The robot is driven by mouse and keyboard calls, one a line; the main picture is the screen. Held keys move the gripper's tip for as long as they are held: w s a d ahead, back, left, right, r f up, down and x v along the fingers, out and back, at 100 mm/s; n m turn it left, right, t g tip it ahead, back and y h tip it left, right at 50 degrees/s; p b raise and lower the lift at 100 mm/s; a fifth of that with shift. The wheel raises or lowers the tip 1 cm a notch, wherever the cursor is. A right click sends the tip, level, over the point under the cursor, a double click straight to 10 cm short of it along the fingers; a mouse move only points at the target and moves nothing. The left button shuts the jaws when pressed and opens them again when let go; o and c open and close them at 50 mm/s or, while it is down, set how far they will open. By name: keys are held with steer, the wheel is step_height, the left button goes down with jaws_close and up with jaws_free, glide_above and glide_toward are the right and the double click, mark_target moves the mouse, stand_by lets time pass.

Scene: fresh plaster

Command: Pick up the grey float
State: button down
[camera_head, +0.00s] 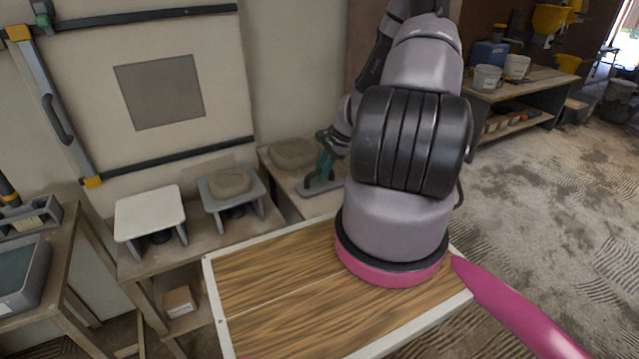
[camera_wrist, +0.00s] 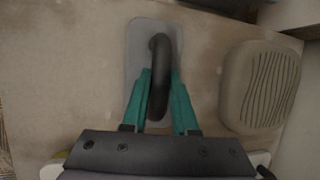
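The grey float (camera_wrist: 136,45) is a flat grey plate with a black looped handle (camera_wrist: 158,75). It lies on a beige bench top (camera_wrist: 60,60). In the head view the float (camera_head: 318,188) is on the bench behind the wooden-topped table, beside my arm. My gripper (camera_wrist: 161,80) has teal fingers pointing down, one on each side of the handle, very close to it. I cannot tell whether both fingers press on it. In the head view my gripper (camera_head: 326,165) is low over the float, partly hidden by my arm.
A rounded beige block with wavy grooves (camera_wrist: 260,85) lies to the right of the float. In the head view, a white-topped stand (camera_head: 150,212) and a grey stand (camera_head: 245,205) with another block (camera_head: 230,182) are to the left. A wood-topped table (camera_head: 290,290) is in front.

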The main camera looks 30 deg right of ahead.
mark_target(321, 170)
stand_by(0.3)
step_height(321, 170, up, 10)
steer(key=shift+r, duration=0.1)
stand_by(0.4)
